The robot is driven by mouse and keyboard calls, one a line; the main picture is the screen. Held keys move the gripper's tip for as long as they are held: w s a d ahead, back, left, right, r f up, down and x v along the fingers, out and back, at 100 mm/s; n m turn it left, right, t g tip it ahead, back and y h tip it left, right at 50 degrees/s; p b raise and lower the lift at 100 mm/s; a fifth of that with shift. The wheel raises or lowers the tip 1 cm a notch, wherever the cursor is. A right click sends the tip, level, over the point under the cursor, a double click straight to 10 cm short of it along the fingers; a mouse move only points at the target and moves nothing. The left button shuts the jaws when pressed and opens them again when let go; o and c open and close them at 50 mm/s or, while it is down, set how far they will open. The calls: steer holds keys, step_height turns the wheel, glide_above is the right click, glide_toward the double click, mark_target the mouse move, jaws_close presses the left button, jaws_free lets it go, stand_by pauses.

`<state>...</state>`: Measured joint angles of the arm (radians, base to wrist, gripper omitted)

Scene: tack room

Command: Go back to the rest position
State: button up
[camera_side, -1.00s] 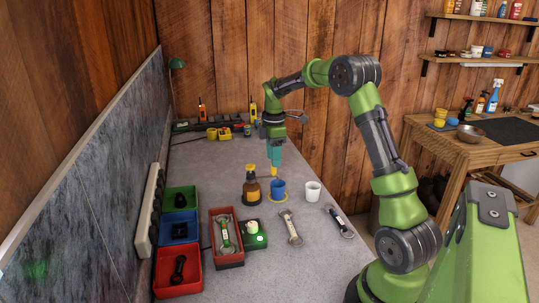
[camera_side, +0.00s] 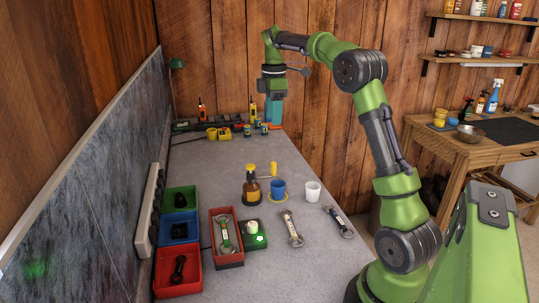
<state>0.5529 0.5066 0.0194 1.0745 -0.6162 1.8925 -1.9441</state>
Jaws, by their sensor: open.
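My gripper (camera_side: 274,122), with teal fingers, hangs pointing down above the far part of the grey workbench (camera_side: 300,248). It is open and nothing shows between its fingers. A yellow-handled item (camera_side: 273,168) stands upright at the blue cup (camera_side: 278,187); its lower part is hidden, apparently inside the cup. The cup stands on a yellow ring or saucer (camera_side: 277,200). My gripper is well above and behind the cup, apart from it.
A brown pump bottle (camera_side: 252,189) and a white cup (camera_side: 313,192) flank the blue cup. Red, blue and green bins (camera_side: 190,284) line the left. Batteries and tools (camera_side: 215,133) stand at the back, near my gripper.

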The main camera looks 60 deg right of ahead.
steer(key=s+a+m+t, duration=0.2)
steer(key=s+a+m, duration=0.2)
steer(key=a, duration=0.5)
steer(key=s+a+f+m+t+y, duration=0.1)
steer(key=s+a+m, duration=0.3)
steer(key=s+a, duration=0.4)
steer(key=s+a+f+m+t+y, duration=0.1)
steer(key=s+a+m+t, duration=0.3)
steer(key=a, duration=0.7)
steer(key=shift+s+a+f+m, duration=0.15)
steer(key=shift+s+m, duration=0.45)
steer(key=shift+s, duration=0.4)
steer(key=shift+c, duration=0.3)
